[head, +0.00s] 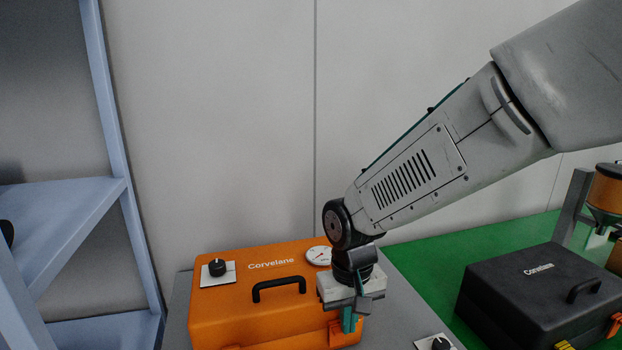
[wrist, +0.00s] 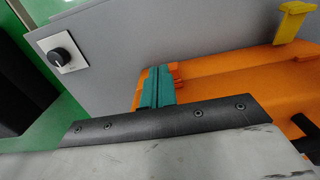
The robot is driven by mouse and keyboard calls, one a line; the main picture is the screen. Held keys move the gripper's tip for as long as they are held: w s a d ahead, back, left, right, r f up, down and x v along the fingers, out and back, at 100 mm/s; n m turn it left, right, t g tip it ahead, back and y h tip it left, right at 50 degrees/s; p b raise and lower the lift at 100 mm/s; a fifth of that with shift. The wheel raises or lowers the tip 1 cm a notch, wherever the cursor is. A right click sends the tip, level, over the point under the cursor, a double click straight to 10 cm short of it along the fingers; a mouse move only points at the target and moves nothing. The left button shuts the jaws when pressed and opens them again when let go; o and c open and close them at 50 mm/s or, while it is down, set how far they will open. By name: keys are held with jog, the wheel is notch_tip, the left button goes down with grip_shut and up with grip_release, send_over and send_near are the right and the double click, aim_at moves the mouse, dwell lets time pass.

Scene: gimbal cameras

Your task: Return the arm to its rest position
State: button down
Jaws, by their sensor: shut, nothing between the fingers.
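My gripper (head: 349,320) points down in the head view, in front of the right end of an orange case labelled Corvelane (head: 228,307). Its teal fingers are together with nothing between them. In the wrist view the teal fingers (wrist: 157,86) show close to the edge of the orange case (wrist: 215,85); I cannot tell whether they touch it. My arm reaches in from the upper right of the head view. The case has a black handle, a knob on a white plate and a round gauge on top. Part of the case is hidden behind my gripper.
A black case (head: 535,295) sits on a green surface (head: 440,245) at the right. A knob on a white plate (head: 436,343) is on the grey surface (head: 407,305) beside the orange case. A blue shelf rack (head: 128,180) stands left. An orange-and-black machine (head: 606,190) is far right.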

jog(key=s+d+r+m, duration=0.1)
jog(key=s+d+r, duration=0.5)
jog(key=s+d, duration=0.3)
jog(key=s+d+r+m+t, duration=0.1)
jog(key=s+d+r+m, duration=0.1)
jog(key=s+d+r, duration=0.4)
jog(key=s+d, duration=0.3)
jog(key=d, duration=0.1)
jog(key=shift+s+d+r+t, duration=0.3)
jog(key=shift+s, duration=0.1)
